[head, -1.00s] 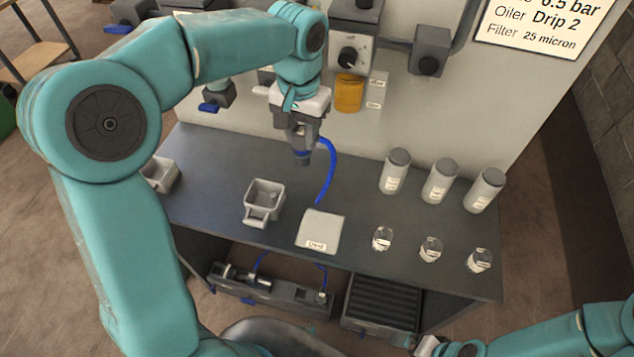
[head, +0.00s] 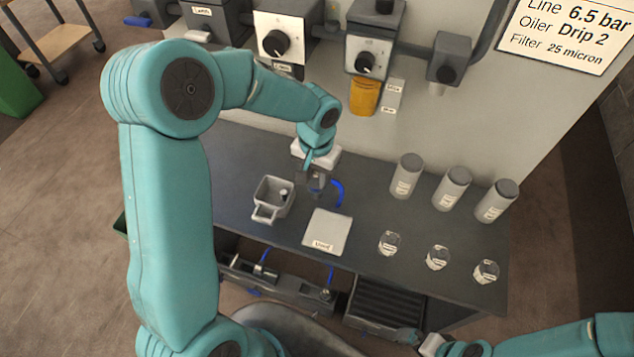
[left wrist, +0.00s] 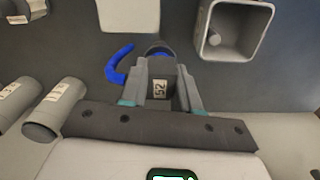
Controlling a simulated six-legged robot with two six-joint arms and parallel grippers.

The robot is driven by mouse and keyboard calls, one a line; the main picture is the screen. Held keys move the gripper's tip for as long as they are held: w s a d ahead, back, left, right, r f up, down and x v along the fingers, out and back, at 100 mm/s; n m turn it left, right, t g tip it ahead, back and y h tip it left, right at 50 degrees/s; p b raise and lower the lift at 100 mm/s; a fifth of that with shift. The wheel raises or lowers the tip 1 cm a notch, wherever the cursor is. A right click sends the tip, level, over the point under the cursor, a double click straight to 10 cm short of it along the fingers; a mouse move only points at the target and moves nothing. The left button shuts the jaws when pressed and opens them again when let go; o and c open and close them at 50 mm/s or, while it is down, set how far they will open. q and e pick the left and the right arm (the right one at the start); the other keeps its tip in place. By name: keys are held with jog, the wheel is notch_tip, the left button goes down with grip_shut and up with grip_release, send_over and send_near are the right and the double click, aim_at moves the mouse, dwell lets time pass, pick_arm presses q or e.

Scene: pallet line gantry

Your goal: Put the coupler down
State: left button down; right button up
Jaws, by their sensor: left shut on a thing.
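I cannot tell whether the coupler touches the bench. My right gripper (head: 408,337) is at the bottom edge of the head view, dark and small, and its fingers are unclear.
The grey handled bin (head: 268,211) stands left of the gripper with a small round piece inside. The labelled pad (head: 328,231) lies just in front. Several canisters and small clear jars stand right. Regulators (head: 372,55) hang on the panel behind.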

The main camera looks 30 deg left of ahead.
aim_at(317, 185)
pick_arm(q)
notch_tip(317, 185, down, 4)
jog(key=shift+w+f, duration=0.15)
jog(key=shift+f, duration=0.05)
jog(key=shift+f, duration=0.15)
jog(key=c, duration=0.8)
grip_release()
jog(key=shift+r, duration=0.2)
